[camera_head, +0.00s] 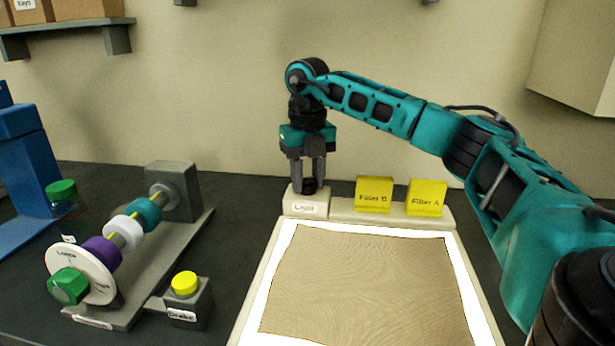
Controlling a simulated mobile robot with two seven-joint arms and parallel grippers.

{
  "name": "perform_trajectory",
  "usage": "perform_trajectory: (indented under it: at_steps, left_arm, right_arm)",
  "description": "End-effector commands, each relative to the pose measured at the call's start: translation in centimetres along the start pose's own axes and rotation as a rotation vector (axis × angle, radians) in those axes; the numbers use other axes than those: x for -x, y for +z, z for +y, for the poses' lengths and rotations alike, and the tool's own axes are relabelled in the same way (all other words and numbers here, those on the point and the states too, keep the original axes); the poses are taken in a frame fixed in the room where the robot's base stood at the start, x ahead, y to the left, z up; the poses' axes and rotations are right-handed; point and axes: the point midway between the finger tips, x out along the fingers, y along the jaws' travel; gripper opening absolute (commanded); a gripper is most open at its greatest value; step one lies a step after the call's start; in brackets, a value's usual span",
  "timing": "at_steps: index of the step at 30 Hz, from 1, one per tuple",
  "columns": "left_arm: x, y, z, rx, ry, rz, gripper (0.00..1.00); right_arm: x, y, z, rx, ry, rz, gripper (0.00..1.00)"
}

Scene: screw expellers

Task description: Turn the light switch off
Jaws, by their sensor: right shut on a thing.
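The light switch (309,189) is a small dark knob on a pale block (305,206) at the back left corner of the light panel. The block's label is small and seems to read "Light". My right gripper (310,184) points straight down over the block, its two fingers around the dark knob and shut on it. The fingers partly hide the knob, so its exact position is unclear. The panel (256,303) shows a bright white border around a brown cloth (370,285) lying on it. My left gripper is not in view.
Yellow blocks labelled Filter B (374,194) and Filter A (426,197) stand right of the switch. At left are a shaft device with coloured rings (101,251), a yellow Brake button (185,283) and a green-lidded jar (62,194). A shelf (67,30) hangs upper left.

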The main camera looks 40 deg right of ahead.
Motion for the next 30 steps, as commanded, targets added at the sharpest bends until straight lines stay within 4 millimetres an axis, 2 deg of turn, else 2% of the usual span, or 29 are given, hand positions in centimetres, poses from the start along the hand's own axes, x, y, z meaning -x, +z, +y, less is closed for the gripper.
perform_trajectory:
  at_steps: [8, 14, 30]
  left_arm:
    - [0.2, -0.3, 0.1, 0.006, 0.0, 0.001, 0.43]
    - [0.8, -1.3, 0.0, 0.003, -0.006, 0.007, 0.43]
    - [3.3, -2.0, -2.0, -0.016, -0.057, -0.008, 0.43]
  right_arm:
    - [0.2, 0.0, 0.0, 0.018, -0.001, 0.0, 0.05]
    - [0.4, 0.0, 0.0, 0.099, -0.001, -0.001, 0.05]
    - [0.5, 0.0, 0.0, 0.574, 0.0, -0.001, 0.05]
